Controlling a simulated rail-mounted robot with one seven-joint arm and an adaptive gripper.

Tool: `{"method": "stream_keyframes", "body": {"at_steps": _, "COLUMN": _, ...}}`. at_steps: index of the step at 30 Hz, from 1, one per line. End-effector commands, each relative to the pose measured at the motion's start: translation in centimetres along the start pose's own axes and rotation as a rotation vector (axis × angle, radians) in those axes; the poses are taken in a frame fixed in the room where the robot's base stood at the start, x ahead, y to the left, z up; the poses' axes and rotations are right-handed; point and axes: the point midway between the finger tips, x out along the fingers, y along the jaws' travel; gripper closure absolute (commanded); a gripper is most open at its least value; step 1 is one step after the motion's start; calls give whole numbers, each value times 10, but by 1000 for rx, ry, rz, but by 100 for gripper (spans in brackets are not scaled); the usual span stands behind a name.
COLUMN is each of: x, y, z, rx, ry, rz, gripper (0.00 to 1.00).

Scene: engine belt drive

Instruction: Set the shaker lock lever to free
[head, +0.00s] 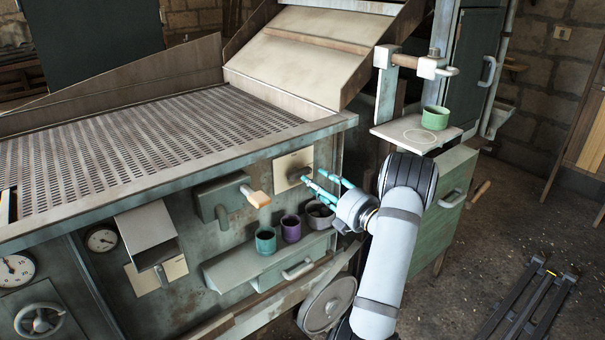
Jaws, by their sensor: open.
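My gripper (314,177) is open, with its light-blue fingers pointing left at the front panel of the shaker machine. Its fingertips are close to a small dark lever or knob on a pale square plate (284,162). I cannot tell whether they touch it, and the fingers partly cover that area. Left of it, a lever with an orange-tan grip (256,197) sticks out from a green-grey box (217,199). No label is readable, so I cannot tell which of these is the shaker lock lever or its setting.
Below the gripper, a shelf (222,272) holds a teal cup (265,241), a purple cup (291,229) and a dark bowl (319,216). A green cup (435,118) stands on a small ledge at right. A round wheel (327,303) sits below. The perforated deck (150,140) lies above.

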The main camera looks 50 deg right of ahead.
Motion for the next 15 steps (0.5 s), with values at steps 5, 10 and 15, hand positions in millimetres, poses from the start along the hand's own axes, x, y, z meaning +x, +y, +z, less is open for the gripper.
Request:
{"method": "stream_keyframes", "body": {"at_steps": 5, "x": 34, "y": 1, "z": -1, "rx": -2, "ry": 4, "rz": 0, "gripper": 56}}
{"method": "stream_keyframes", "body": {"at_steps": 10, "x": 57, "y": 1, "z": -1, "rx": -3, "ry": 2, "rz": 0, "gripper": 56}}
{"method": "stream_keyframes", "body": {"at_steps": 15, "x": 65, "y": 0, "z": 0, "rx": -2, "ry": 0, "rz": -1, "gripper": 56}}
